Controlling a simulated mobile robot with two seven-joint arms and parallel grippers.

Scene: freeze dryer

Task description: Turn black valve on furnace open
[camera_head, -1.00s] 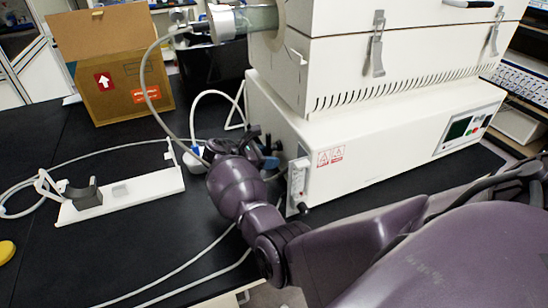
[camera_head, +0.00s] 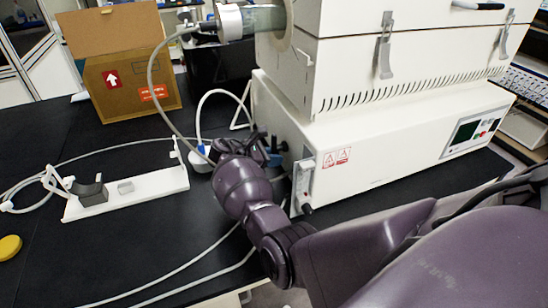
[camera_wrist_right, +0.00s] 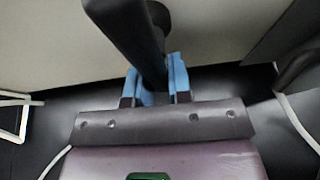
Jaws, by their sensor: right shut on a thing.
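The white furnace (camera_head: 400,140) stands on the black bench in the head view. My right gripper (camera_head: 272,158) is at the furnace's left side, partly hidden by my own wrist. In the right wrist view, the black valve (camera_wrist_right: 125,25) is a dark handle in front of the pale furnace wall. The blue fingertips of my right gripper (camera_wrist_right: 158,84) are shut on its lower end, one on each side. The valve is not clearly seen in the head view. My left gripper is not in view.
A white stand (camera_head: 130,197) with a grey cradle lies left of my right arm. A cardboard box (camera_head: 130,88) stands behind it. Thin hoses (camera_head: 150,85) run near the gripper and over the bench. A yellow round object (camera_head: 9,247) sits at the left edge.

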